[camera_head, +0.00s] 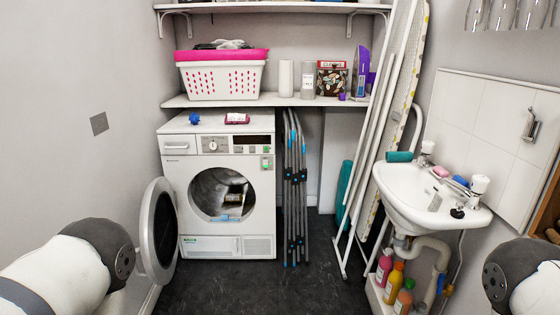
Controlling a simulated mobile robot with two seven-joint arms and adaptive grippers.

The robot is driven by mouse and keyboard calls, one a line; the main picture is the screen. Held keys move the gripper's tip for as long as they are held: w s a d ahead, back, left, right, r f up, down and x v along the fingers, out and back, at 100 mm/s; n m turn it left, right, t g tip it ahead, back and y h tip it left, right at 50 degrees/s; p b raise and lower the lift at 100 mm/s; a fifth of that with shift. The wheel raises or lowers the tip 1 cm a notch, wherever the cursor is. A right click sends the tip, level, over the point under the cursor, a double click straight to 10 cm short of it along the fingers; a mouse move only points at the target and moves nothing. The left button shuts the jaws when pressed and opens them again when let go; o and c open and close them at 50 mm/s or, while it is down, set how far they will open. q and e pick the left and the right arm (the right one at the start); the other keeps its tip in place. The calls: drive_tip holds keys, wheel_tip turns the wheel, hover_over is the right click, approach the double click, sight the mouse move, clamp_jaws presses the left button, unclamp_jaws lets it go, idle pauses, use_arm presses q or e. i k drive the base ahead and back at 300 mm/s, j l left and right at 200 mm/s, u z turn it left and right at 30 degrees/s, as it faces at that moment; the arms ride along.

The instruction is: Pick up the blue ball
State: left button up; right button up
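A small blue object (194,118), which looks like the blue ball, sits on top of the white dryer (175,147), near its left side. It is too small to make out its exact shape. A pink and white item (237,118) lies to its right on the same top. Parts of my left arm show at the lower left and of my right arm at the lower right. Neither gripper is in view. Both visible arm parts are well apart from the blue object.
The dryer's round door (159,232) stands open toward the left. A shelf (215,101) with a pink-rimmed basket (222,83) hangs above. A folded airer (294,190) and ironing board (405,100) lean right, near a sink (415,194). The central floor (265,290) is clear.

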sight(194, 118)
drive_tip(key=i+u, duration=0.25)
drive_tip(key=i, duration=0.25)
drive_tip(key=i+l+u, duration=0.3)
drive_tip(key=i, duration=0.15)
drive_tip(key=i+l+u, duration=0.25)
drive_tip(key=i, duration=0.2)
drive_tip(key=i+l+u, duration=0.3)
drive_tip(key=i, duration=0.15)
